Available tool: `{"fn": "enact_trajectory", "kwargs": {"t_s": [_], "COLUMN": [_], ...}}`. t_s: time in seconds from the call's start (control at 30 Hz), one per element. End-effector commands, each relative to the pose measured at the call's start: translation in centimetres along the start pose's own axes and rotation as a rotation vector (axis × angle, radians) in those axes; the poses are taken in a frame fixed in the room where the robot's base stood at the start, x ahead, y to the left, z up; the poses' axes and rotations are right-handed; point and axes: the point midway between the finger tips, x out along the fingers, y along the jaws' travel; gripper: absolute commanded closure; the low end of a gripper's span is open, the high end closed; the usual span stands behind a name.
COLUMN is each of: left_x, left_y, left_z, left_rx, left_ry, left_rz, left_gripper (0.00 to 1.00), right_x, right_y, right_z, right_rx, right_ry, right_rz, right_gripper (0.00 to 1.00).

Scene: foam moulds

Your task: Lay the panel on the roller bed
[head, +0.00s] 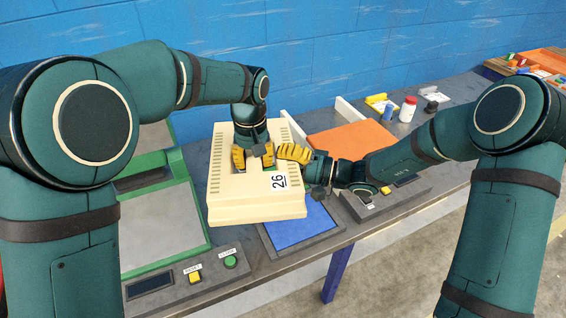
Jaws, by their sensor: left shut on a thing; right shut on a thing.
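An orange flat panel (350,140) lies on the bench at the right of centre, between two pale upright strips. I see no rollers, so I cannot tell which surface is the roller bed. My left gripper (252,156) points down over a cream block (238,196) marked 26, its yellow fingers around a small grey piece (262,151). My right gripper (284,156) reaches in from the right over the block, its fingers against the same piece. Both look shut on it, though the fingers overlap and hide the exact contact.
A green-framed machine (192,215) stands left of the block. A blue pad (302,228) lies in front. Control boxes with buttons (195,275) line the front edge.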

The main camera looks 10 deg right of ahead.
Motion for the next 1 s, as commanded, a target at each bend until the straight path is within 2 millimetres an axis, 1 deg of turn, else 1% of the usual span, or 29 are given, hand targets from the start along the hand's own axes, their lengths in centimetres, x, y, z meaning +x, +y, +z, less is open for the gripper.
{"fn": "enact_trajectory", "kwargs": {"t_s": [0.03,0.1,0.13,0.2,0.43,0.57,0.67,0.9,1.0], "left_x": [-0.1,-0.1,-0.1,-0.1,-0.1,-0.8,-2.3,-7.1,-8.9], "left_y": [0.3,0.3,0.4,0.4,0.4,0.5,0.5,0.4,0.2], "left_z": [0.1,0.1,0.1,0.1,0.1,0.1,0.0,0.0,0.0], "left_rx": [0.003,0.003,0.003,0.003,0.004,0.005,0.005,0.003,0.002], "left_ry": [0.000,0.000,0.000,0.000,0.000,0.002,0.006,0.006,0.004], "left_rz": [0.005,0.005,0.005,0.005,0.006,0.008,0.010,0.008,0.006], "left_gripper": [1.00,1.00,0.55,0.34,0.34,0.34,0.34,0.34,0.34], "right_x": [0.1,0.1,0.2,0.2,0.2,0.2,0.2,0.2,0.1], "right_y": [-0.1,-0.1,-0.1,-0.1,-0.1,-0.1,0.0,0.0,0.0], "right_z": [0.1,0.1,0.1,0.1,0.2,0.2,0.2,0.2,0.1], "right_rx": [0.000,0.000,0.000,0.000,0.000,0.000,0.000,0.000,0.000], "right_ry": [-0.003,-0.004,-0.004,-0.004,-0.005,-0.006,-0.006,-0.005,-0.004], "right_rz": [-0.002,-0.002,-0.003,-0.003,-0.002,-0.002,-0.001,0.000,-0.001], "right_gripper": [0.86,0.86,0.86,0.87,0.87,0.88,0.88,0.88,0.88]}}
